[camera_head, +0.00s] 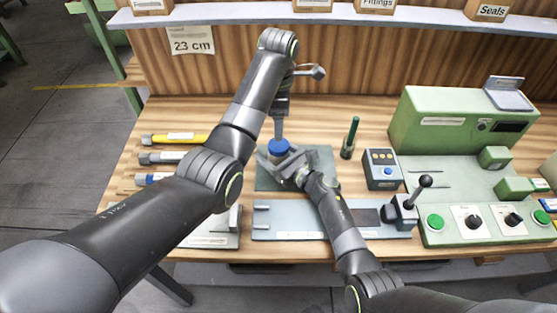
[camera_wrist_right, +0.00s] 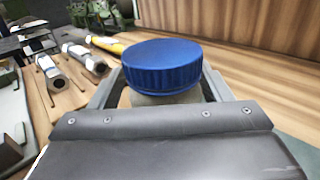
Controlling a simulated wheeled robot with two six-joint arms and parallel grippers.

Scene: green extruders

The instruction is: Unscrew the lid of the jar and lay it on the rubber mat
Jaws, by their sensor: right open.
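The lid fills the middle of the right wrist view (camera_wrist_right: 163,65). My right gripper (camera_head: 280,160) is open, with one finger on each side of the jar just below the lid. My left gripper (camera_head: 279,118) points down over the lid from above, seen edge-on. Its finger gap is hidden, and the right wrist view shows nothing on the lid's top.
A green marker-like tool (camera_head: 350,138) stands right of the mat. A small button box (camera_head: 381,168) and a lever (camera_head: 405,205) are further right. Several cylinders, including a yellow one (camera_head: 175,139), lie at left. A large green machine (camera_head: 450,122) takes up the right side.

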